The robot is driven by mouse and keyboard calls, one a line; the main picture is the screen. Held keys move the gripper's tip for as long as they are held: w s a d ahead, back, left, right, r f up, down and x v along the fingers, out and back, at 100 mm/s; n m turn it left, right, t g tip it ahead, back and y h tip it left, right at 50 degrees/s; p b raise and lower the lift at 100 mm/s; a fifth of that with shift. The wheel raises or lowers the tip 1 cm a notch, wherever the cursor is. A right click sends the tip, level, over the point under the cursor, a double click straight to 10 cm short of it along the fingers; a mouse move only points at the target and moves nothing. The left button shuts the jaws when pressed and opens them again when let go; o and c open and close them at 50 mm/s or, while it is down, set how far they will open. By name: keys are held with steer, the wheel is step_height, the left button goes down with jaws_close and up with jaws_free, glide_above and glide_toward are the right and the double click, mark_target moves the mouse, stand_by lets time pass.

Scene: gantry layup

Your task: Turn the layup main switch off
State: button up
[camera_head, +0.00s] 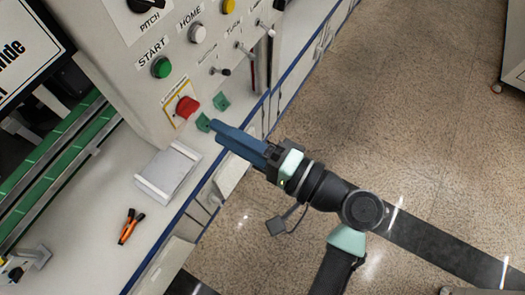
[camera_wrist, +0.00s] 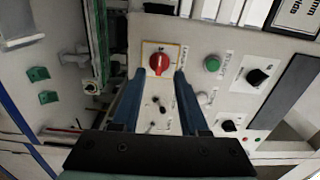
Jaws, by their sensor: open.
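The main switch is a red rotary knob (camera_head: 187,107) on a yellow-bordered plate low on the pale control panel. In the wrist view the red knob (camera_wrist: 157,65) lies ahead, between the fingertips as seen from there. My gripper (camera_head: 214,129) has blue fingers and points at the panel from the lower right. In the wrist view my gripper (camera_wrist: 160,76) is open, with one finger on each side of the knob and nothing held. In the head view the tips look a little short of the knob. I cannot tell whether they touch it.
A green START button (camera_head: 161,67), a white HOME button (camera_head: 197,33) and several small toggle levers (camera_head: 222,71) are near the switch. A grey-white tray (camera_head: 168,174) and orange-handled pliers (camera_head: 131,226) lie on the bench. The floor (camera_head: 420,110) at right is open.

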steer(key=v, duration=0.7)
steer(key=shift+b, duration=0.35)
steer(key=shift+w+a, duration=0.1)
